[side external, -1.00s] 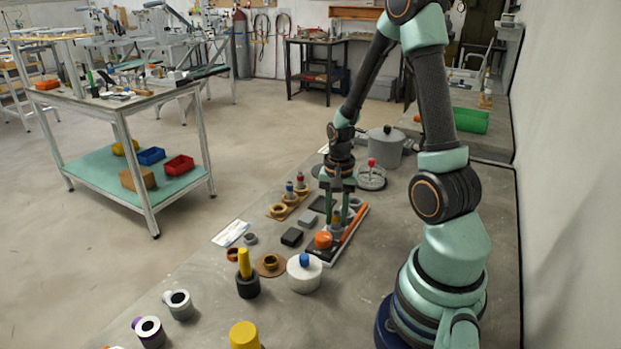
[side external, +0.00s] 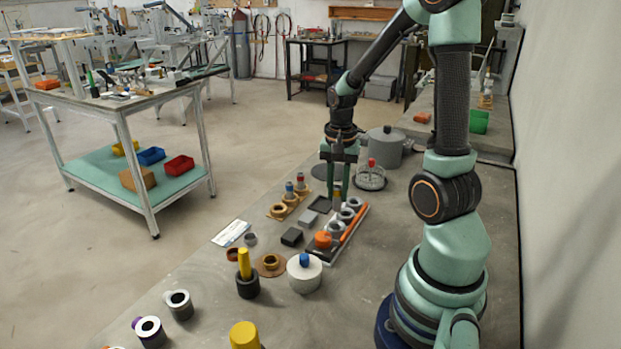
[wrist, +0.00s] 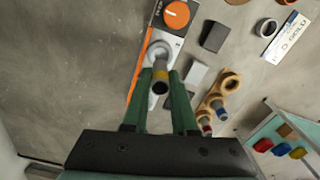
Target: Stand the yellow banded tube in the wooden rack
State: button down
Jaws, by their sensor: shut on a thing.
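My gripper (side external: 338,178) is shut on the yellow banded tube (wrist: 160,76), which shows between the green fingers in the wrist view (wrist: 160,98). The tube has a dark end, a yellow band and a grey part beyond it. In the side view it hangs near the grey rings of a jig, and much of it is hidden by the fingers. The wooden rack (side external: 279,211) stands to the left of my gripper, and it also shows in the wrist view (wrist: 231,83). It holds a blue-marked and a red-marked tube; its near ring looks empty.
The jig (side external: 320,252) has an orange knob, an orange bar and several grey rings. Dark and grey blocks (side external: 292,237) lie between it and the rack. A grey pot (side external: 385,147) and a red-topped glass dish (side external: 371,178) stand behind. A white lidded jar (side external: 304,273) is nearer.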

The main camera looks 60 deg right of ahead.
aim_at(337, 186)
notch_tip(337, 186, up, 16)
dwell(0.6)
jog(key=shift+w+f, duration=0.1)
jog(key=shift+f, duration=0.05)
jog(key=shift+w+d+f, duration=0.15)
jog(key=shift+w+f, duration=2.75)
jog(key=shift+f, duration=0.6)
jog(key=shift+w+d+f, duration=0.2)
jog(key=shift+w+f, duration=2.65)
jog(key=shift+f, duration=0.65)
jog(key=shift+w+d+f, duration=0.15)
jog(key=shift+w+f, duration=2.75)
jog(key=shift+f, duration=0.6)
jog(key=shift+f, duration=0.1)
jog(key=shift+f, duration=1.1)
